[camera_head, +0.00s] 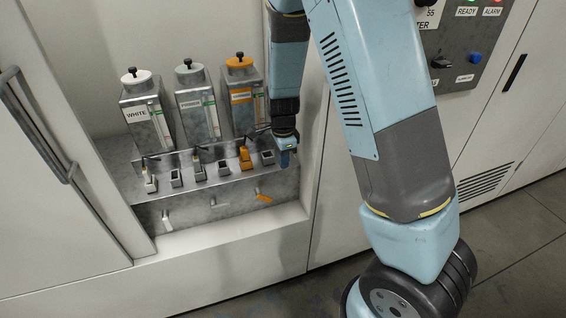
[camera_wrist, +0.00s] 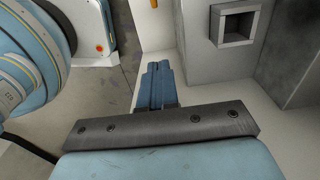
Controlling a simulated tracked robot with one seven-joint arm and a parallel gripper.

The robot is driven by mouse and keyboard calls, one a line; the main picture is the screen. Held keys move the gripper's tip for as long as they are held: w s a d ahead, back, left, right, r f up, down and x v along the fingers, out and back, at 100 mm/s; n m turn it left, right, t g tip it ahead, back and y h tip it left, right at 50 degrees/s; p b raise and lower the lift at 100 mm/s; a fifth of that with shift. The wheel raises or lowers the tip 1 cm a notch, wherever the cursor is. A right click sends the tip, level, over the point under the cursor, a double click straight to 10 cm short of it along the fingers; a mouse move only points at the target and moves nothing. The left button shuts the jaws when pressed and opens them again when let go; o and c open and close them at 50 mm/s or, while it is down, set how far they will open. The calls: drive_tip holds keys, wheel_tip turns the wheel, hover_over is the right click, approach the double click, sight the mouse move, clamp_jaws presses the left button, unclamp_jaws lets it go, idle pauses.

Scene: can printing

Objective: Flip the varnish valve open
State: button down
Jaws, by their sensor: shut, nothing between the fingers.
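The orange varnish valve lever (camera_head: 263,197) sits on the front face under the shelf, slanting down to the right. An orange piece at the top edge of the wrist view (camera_wrist: 154,3) may be the same lever, but too little shows to be sure. My gripper (camera_head: 285,160) points down at the right end of the shelf, above and to the right of the lever, apart from it. Its blue fingers are shut and empty in the wrist view (camera_wrist: 160,85). The orange-capped varnish container (camera_head: 241,95) stands behind the shelf.
A white lever (camera_head: 167,220) and a grey lever (camera_head: 212,202) are further left on the same face. White (camera_head: 145,112) and primer (camera_head: 196,105) containers stand beside the varnish one. Several nozzles and square cups line the metal shelf (camera_head: 215,178). A cabinet wall rises right of my gripper.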

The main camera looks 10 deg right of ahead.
drive_tip(key=shift+s+a+r+y, duration=0.25)
drive_tip(key=shift+a+r, duration=0.25)
drive_tip(key=shift+a, duration=0.25)
hover_over(271, 199)
drive_tip(key=d, duration=0.1)
wheel_tip(271, 199, down, 12)
drive_tip(key=shift+a+f, duration=0.45)
drive_tip(key=shift+a, duration=0.05)
